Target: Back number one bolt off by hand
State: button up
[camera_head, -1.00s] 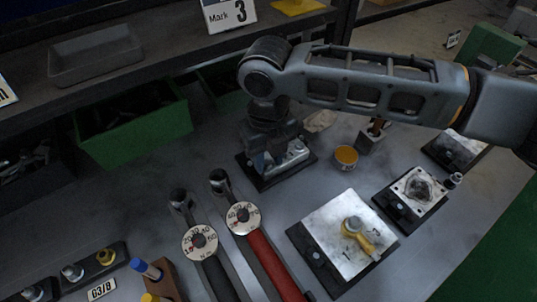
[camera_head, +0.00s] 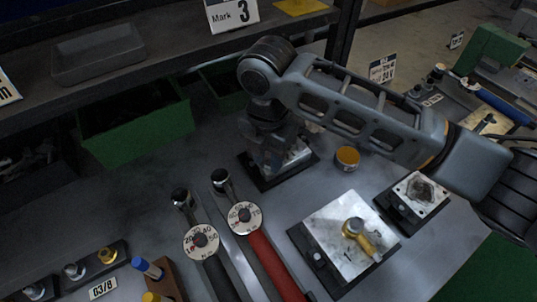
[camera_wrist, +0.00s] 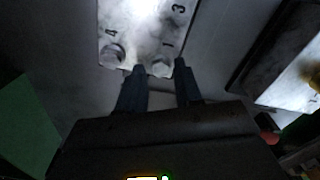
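The valve block (camera_head: 300,157) under my gripper is a pale metal plate on a dark base. In the wrist view its top face (camera_wrist: 140,28) carries the numbers 4, 3 and 1. The number one bolt (camera_wrist: 161,68) is a hex head at the near edge, beside the number 1. Another hex bolt (camera_wrist: 112,55) sits beside the 4. My gripper (camera_wrist: 160,72) has its two dark fingers apart, one on each side of the number one bolt, with a narrow gap seeming to show. In the head view my wrist hides the bolts.
Two torque wrenches with dials, one dark (camera_head: 201,243) and one red (camera_head: 246,216), lie left of centre. A yellow cup (camera_head: 346,158) stands close right of the block. Other blocks (camera_head: 345,235) (camera_head: 417,195) are to the right. A green bin (camera_head: 135,120) is behind left.

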jog(key=shift+m, duration=0.8)
jog(key=shift+s+a, duration=0.1)
grip_shut()
jog(key=n, duration=1.1)
jog(key=shift+d, duration=0.25)
jog(key=n, duration=0.6)
jog(key=shift+d, duration=0.1)
jog(key=n, duration=0.3)
jog(key=shift+a+r+n, duration=0.1)
jog(key=shift+a+n, duration=0.1)
jog(key=shift+n, duration=0.6)
